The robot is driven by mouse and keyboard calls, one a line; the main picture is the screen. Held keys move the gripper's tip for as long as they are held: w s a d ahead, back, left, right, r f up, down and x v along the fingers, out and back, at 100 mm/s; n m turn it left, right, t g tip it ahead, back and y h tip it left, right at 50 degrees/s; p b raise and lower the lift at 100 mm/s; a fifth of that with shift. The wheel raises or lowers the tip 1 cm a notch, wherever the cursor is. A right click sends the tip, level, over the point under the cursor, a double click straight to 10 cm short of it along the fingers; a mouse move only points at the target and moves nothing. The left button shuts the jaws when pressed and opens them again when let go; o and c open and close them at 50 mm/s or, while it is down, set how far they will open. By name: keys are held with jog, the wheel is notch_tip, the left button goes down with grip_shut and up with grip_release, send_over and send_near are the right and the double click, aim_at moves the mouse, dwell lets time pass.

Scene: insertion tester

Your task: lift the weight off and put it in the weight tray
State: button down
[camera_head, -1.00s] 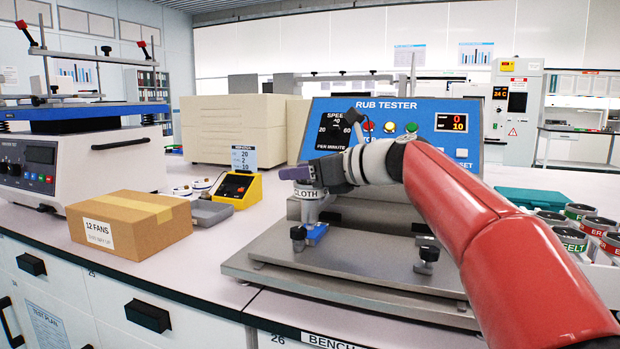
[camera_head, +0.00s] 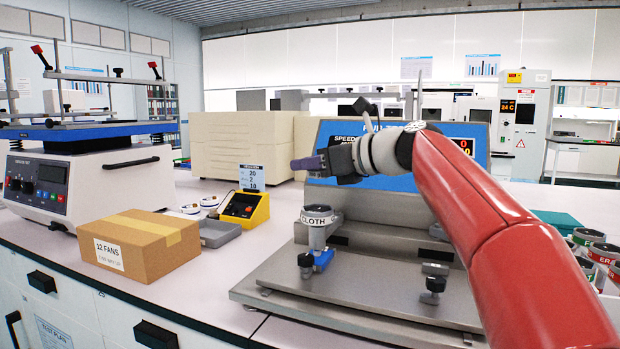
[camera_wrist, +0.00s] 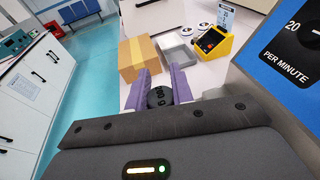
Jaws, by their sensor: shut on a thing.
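My gripper (camera_head: 308,163) is raised in the air above the rub tester's holder marked CLOTH (camera_head: 319,222), with a clear gap between them. In the wrist view its two purple fingers (camera_wrist: 160,84) are shut on the weight (camera_wrist: 158,98), a small dark round piece with pale marking on top. In the head view the fingers hide the weight. The weight tray (camera_head: 220,234), a shallow grey tray, lies on the bench to the left, between the carton and the yellow device. It also shows in the wrist view (camera_wrist: 181,58) and looks empty.
A carton marked 12 FANS (camera_head: 140,246) stands left of the tray. A yellow device (camera_head: 244,208) and white round pieces (camera_head: 200,206) lie behind it. The rub tester's blue panel (camera_head: 335,135) stands close behind my gripper. Labelled cups (camera_head: 600,252) stand at the right.

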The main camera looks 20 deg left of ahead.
jog(key=shift+r, duration=2.65)
jog(key=shift+s, duration=0.15)
